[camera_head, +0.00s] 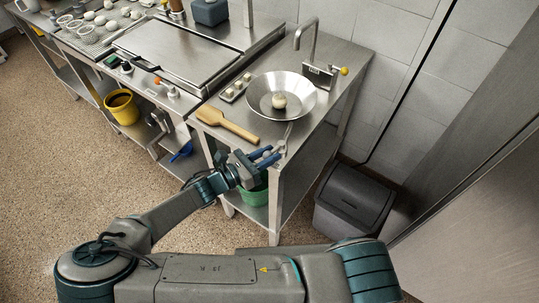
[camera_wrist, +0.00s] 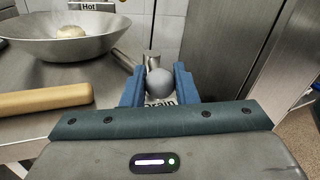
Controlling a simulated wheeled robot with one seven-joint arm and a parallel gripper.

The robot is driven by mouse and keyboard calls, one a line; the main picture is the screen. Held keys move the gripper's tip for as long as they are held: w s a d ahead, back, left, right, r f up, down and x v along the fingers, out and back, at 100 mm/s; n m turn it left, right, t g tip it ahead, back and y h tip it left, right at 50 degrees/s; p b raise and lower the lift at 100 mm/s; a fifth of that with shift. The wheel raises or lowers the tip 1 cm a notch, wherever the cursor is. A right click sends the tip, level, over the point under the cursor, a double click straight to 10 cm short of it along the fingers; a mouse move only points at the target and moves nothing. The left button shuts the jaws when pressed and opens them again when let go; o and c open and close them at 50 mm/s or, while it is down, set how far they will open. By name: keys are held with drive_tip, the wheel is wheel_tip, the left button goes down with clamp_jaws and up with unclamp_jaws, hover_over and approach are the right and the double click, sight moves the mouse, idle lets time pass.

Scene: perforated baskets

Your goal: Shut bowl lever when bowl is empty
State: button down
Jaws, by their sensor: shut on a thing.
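A wide metal bowl (camera_head: 298,82) sits on the steel counter, and it also shows in the wrist view (camera_wrist: 62,47). A pale round item (camera_head: 279,99) lies in the bowl, so the bowl is not empty; it shows in the wrist view too (camera_wrist: 71,32). My gripper (camera_head: 268,156) is at the counter's front edge, in front of the bowl. In the wrist view its blue fingers (camera_wrist: 158,88) are shut on a grey ball knob (camera_wrist: 159,82) of a lever. A short metal cylinder stands behind the knob. A label under the knob is partly hidden.
A wooden paddle (camera_head: 226,125) lies on the counter left of my gripper. A green bucket (camera_head: 255,191) is under the counter, and a grey bin (camera_head: 352,200) stands right.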

drive_tip(key=m+g, duration=0.1)
drive_tip(key=g, duration=0.1)
drive_tip(key=w+m+g+h, duration=0.1)
drive_tip(key=g, duration=0.1)
drive_tip(key=w+a+m+g+h, duration=0.1)
drive_tip(key=m, duration=0.1)
drive_tip(key=shift+g+b, duration=0.4)
drive_tip(key=shift+w+a+m+g+h+b, duration=0.15)
drive_tip(key=shift+w+m+g+b, duration=0.15)
drive_tip(key=shift+m+g, duration=0.6)
drive_tip(key=shift+w+a+m+g+h+b, duration=0.2)
drive_tip(key=shift+m+g, duration=0.3)
drive_tip(key=shift+g, duration=0.8)
drive_tip(key=shift+d, duration=0.1)
drive_tip(key=c, duration=1.2)
unclamp_jaws()
drive_tip(key=a+b, duration=0.1)
drive_tip(key=a, duration=0.3)
drive_tip(key=a+b, duration=0.1)
drive_tip(key=a, duration=0.4)
drive_tip(key=w+a+b, duration=0.1)
drive_tip(key=a, duration=0.3)
drive_tip(key=shift+w+a, duration=0.1)
drive_tip(key=shift+a, duration=0.3)
